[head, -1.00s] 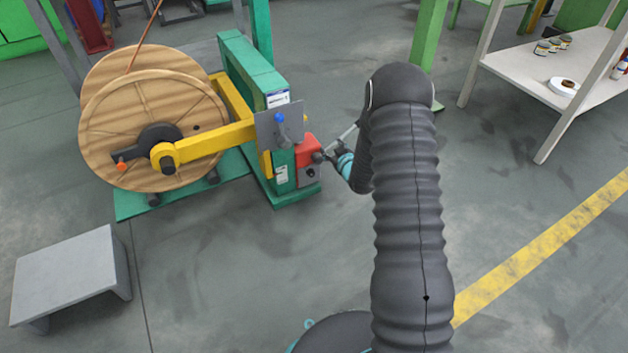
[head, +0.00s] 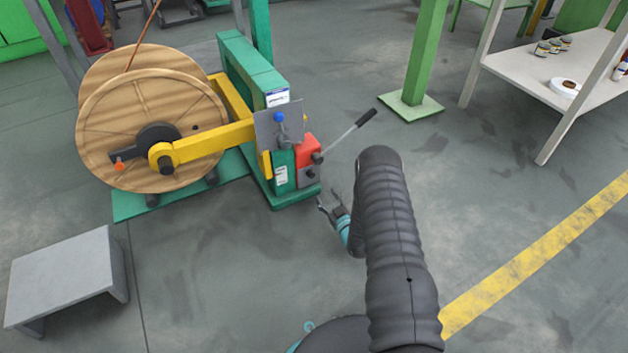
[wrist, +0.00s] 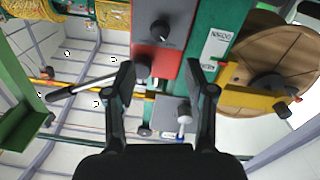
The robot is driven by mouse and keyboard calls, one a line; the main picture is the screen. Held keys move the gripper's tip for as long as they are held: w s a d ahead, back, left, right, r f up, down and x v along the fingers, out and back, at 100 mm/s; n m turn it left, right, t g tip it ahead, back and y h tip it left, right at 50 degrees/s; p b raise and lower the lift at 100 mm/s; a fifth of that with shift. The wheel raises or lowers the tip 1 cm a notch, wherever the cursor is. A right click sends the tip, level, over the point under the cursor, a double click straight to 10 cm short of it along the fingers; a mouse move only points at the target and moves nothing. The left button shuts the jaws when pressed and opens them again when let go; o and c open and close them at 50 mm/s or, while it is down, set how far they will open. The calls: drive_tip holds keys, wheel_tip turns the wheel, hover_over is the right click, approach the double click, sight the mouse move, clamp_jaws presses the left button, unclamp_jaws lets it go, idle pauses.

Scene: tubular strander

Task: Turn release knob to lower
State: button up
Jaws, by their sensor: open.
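The release knob, a round black knob (wrist: 160,31), sits on a grey plate beside the red pump block (wrist: 155,62) in the wrist view. In the head view the red block (head: 307,148) is on the green stand's right end, with the small knob (head: 311,174) on the grey part below it. A pump lever with a black grip (head: 366,117) points up and right from the block. My gripper (head: 328,202) is open and empty, below and right of the knob and apart from it. In the wrist view its open fingers (wrist: 167,76) stand below the knob.
A wooden reel (head: 150,110) sits behind a yellow arm (head: 215,142). A blue-topped lever (head: 279,118) stands by a grey plate. A green post (head: 425,60), a white shelf table (head: 530,70) and a grey step (head: 65,270) stand around.

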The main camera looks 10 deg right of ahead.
sight(312, 176)
drive_tip(key=b+x, duration=0.1)
drive_tip(key=x, duration=0.9)
drive_tip(key=shift+w, duration=0.35)
drive_tip(key=shift+f, duration=0.1)
clamp_jaws()
